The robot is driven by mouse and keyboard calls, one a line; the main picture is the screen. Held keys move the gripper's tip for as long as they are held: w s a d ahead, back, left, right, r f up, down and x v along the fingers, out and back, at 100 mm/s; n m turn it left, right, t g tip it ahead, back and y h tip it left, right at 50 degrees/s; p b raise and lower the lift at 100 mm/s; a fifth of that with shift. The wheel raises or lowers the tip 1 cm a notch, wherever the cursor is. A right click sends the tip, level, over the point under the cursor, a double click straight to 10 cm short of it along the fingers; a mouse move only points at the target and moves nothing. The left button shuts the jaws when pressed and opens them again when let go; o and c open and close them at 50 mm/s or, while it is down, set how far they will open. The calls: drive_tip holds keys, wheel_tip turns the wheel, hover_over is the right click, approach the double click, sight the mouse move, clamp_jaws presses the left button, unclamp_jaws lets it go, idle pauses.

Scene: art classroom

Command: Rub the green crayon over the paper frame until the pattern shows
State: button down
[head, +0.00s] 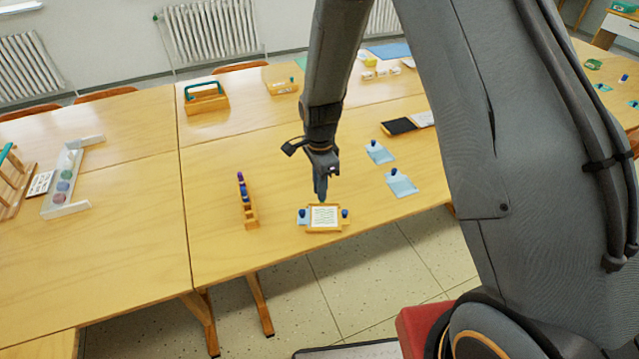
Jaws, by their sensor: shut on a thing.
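The paper frame (309,230) is a small wooden frame near the table's front edge. White paper (324,216) lies in it and carries faint greenish-grey marks, too small to read as a pattern. My gripper (321,195) points straight down at the far edge of the paper. It is shut on a thin thing, which I take for the green crayon; its colour is mostly hidden by the fingers. I cannot tell whether its tip touches the paper.
Blue knobs (302,214) (345,213) flank the frame. A wooden crayon rack (250,212) with purple and blue pieces stands to the left. Light-blue cards (402,184) (380,154) with dark-blue knobs lie to the right. The table between rack and toolbox (207,104) is clear.

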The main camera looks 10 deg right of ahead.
drive_tip(key=shift+f+b, duration=2)
drive_tip(key=shift+f, duration=1.2)
drive_tip(key=shift+a+f, duration=0.15)
drive_tip(key=shift+f, duration=0.2)
drive_tip(key=shift+a+r, duration=0.15)
drive_tip(key=shift+a, duration=0.2)
drive_tip(key=shift+w+a+b, duration=0.15)
drive_tip(key=shift+a+b, duration=0.15)
drive_tip(key=shift+a, duration=0.5)
drive_tip(key=shift+d, duration=1.25)
drive_tip(key=shift+s+d+p, duration=0.1)
drive_tip(key=shift+s+p, duration=0.1)
drive_tip(key=shift+p, duration=0.25)
drive_tip(key=shift+r+p, duration=2.25)
drive_tip(key=shift+r, duration=1.6)
